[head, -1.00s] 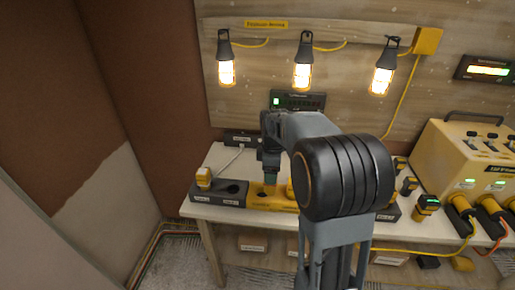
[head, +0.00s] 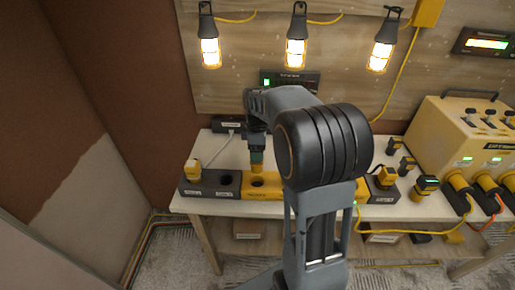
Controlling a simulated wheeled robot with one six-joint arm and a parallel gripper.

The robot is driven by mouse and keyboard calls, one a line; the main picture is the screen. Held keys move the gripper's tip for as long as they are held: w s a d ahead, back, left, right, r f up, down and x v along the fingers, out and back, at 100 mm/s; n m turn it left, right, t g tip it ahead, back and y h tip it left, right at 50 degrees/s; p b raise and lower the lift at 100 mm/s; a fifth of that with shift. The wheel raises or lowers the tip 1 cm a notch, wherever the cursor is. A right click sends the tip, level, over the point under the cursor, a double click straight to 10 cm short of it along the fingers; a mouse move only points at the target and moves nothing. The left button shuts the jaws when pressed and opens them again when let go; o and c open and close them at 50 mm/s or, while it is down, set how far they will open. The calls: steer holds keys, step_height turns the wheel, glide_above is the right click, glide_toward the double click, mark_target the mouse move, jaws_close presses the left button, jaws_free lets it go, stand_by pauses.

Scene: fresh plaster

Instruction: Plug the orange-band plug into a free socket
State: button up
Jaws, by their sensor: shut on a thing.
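My gripper (head: 257,151) is shut on a small plug (head: 257,164), of which only a short yellowish lower part shows. Its band is too small and covered to make out. The plug is over the yellow middle part of the socket strip (head: 237,208), close above a round dark socket (head: 257,182); a small gap seems to show. Another empty socket (head: 226,180) is in the dark left block. A yellow plug (head: 192,171) stands in that block's left end. My arm hides part of the strip right of the gripper.
A yellow-topped plug (head: 385,175) is at the strip's right end. Several loose dark-and-yellow plugs, one with a green band (head: 427,185), stand on the white table (head: 335,211) to the right. A yellow power box (head: 455,135) with cables stands beyond them. Three lit lamps hang behind.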

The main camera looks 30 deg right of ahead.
steer(key=shift+f+b, duration=2.8)
steer(key=shift+f, duration=1.1)
steer(key=shift+f, duration=0.3)
steer(key=shift+f+b, duration=0.3)
steer(key=shift+b, duration=0.05)
steer(key=o, duration=1.1)
steer(key=shift+r, duration=0.1)
step_height(320, 180, up, 14)
steer(key=shift+f+p, duration=0.1)
steer(key=shift+p, duration=0.3)
